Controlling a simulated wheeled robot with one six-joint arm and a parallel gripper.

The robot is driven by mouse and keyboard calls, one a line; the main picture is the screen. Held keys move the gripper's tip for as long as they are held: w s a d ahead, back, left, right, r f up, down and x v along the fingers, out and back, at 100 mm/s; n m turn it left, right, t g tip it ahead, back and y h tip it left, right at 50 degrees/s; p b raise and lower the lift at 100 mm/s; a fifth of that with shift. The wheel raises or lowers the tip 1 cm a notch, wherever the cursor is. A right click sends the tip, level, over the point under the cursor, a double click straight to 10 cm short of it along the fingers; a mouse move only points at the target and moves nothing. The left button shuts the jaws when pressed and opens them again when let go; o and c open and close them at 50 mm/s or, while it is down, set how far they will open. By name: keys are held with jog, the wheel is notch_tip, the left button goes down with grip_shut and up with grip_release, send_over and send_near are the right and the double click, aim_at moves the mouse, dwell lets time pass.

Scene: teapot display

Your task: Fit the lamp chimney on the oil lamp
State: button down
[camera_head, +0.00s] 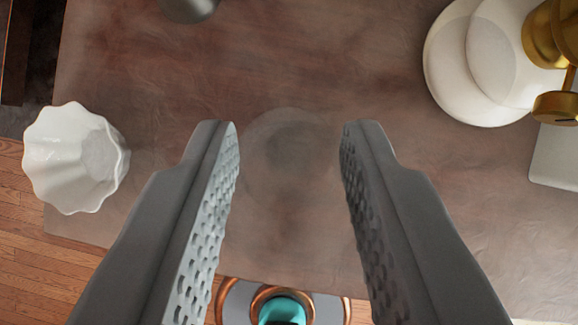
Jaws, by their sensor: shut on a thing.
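The oil lamp (481,62) is at the upper right, with a rounded white body and a brass burner (551,45) with a small knob; the right picture edge cuts it off. My gripper (290,140) is in the middle, its two grey textured fingers apart with the clear glass lamp chimney (290,165) held between them. The chimney is so transparent that only a faint round outline shows, and its ends are hard to make out. The gripper and chimney are to the left of the lamp in the picture, apart from it.
A white fluted bowl (72,158) stands near the table's left edge. A dark grey metal thing (190,8) is cut off at the top. A pale flat thing (556,158) lies at the right edge. The brown tabletop (330,60) is clear between bowl and lamp.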

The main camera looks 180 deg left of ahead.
jog(key=shift+f, duration=0.1)
jog(key=c, duration=1)
grip_release()
jog(key=shift+c, duration=0.2)
jog(key=v, duration=1.2)
